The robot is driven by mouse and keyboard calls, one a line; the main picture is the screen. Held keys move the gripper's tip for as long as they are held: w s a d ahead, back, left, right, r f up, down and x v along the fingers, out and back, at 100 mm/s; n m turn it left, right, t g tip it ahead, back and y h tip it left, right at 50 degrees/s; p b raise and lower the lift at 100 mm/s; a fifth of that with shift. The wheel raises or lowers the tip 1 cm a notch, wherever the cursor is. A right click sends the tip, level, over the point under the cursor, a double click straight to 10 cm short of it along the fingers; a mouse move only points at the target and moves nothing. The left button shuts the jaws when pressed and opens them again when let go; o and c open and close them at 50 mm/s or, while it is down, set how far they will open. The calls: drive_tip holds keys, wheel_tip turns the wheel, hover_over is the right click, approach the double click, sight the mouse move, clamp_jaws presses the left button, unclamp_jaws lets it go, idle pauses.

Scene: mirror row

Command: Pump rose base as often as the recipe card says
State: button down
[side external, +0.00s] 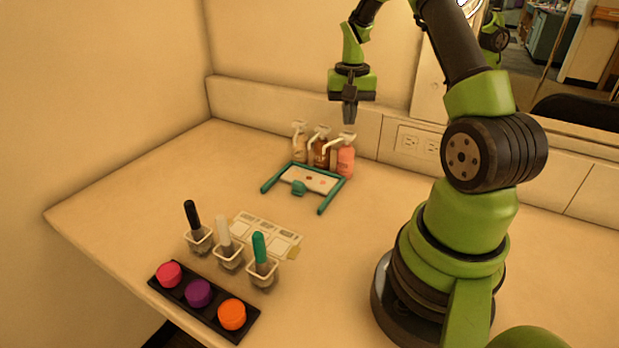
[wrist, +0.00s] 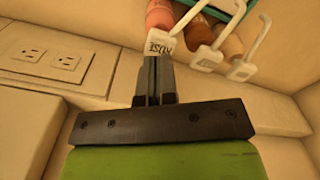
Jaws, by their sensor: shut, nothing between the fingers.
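A pink bottle (side external: 346,160) with a white pump top stands at the right end of a row of three pump bottles by the back wall. In the wrist view its pink body (wrist: 160,14) is at the top, and its white pump head (wrist: 159,43) carries dark lettering that I cannot read surely. My gripper (side external: 349,121) is shut and empty, pointing down just above this pump head. In the wrist view my fingertips (wrist: 153,62) overlap the pump head's edge; I cannot tell whether they touch. A pale card (side external: 267,234) with printed panels lies mid-table, too small to read.
A brown bottle (side external: 321,152) and a tan bottle (side external: 300,148) stand close left of the pink one. A teal frame (side external: 328,199) around a white plate lies in front. Three cups with handled tools and a black tray (side external: 207,311) of coloured pots are nearer the front.

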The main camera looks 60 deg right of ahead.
sight(348, 133)
drive_tip(key=shift+f, duration=0.1)
idle(0.5)
drive_tip(key=shift+f, duration=1.65)
drive_tip(key=shift+r, duration=1.75)
wheel_tip(348, 133, up, 6)
